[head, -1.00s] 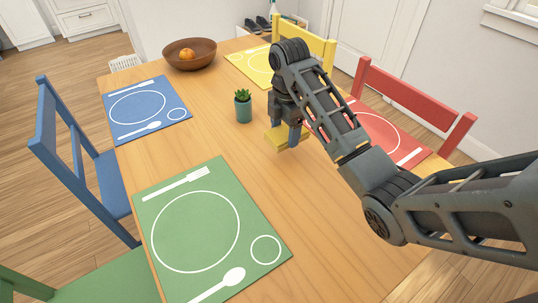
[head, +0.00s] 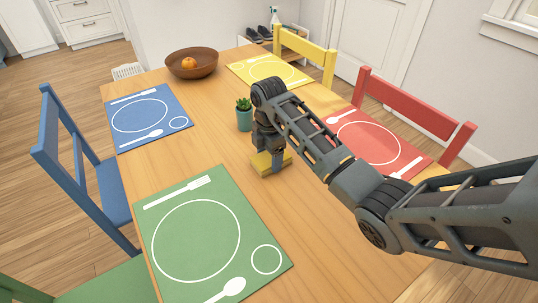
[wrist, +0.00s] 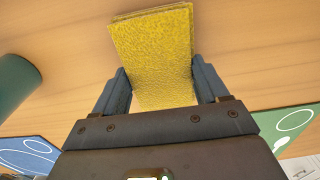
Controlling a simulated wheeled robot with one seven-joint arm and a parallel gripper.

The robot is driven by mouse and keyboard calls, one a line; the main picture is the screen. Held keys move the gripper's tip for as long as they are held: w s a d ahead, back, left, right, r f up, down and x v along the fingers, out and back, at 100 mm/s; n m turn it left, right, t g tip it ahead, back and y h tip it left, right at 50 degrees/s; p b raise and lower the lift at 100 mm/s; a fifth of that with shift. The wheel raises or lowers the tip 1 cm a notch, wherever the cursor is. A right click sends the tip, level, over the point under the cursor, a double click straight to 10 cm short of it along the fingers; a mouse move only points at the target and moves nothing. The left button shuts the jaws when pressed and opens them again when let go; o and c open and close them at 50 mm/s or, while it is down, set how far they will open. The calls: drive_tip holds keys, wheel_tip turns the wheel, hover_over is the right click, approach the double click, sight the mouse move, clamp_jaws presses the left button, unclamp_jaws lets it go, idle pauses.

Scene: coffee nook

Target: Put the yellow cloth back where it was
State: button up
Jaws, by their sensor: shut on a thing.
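The yellow cloth (head: 262,168) is a small folded, rough-textured block, and it fills the middle of the wrist view (wrist: 155,45). My gripper (head: 270,158) is shut on it, with one finger on each side in the wrist view (wrist: 157,82). The cloth is low over the bare middle of the wooden table (head: 200,155), between the green placemat and the potted plant. I cannot tell whether it touches the tabletop. My gripper hides part of the cloth in the head view.
A small potted plant (head: 244,119) stands just behind my gripper. Green (head: 166,215), blue (head: 115,132), red (head: 392,158) and yellow (head: 240,70) placemats lie around the table. Bare wood surrounds the cloth.

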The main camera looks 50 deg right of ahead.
sight(269, 157)
drive_tip(key=shift+f, duration=0.15)
drive_tip(key=o, duration=1)
drive_tip(key=shift+r+p, duration=1.75)
drive_tip(key=shift+r, duration=4.45)
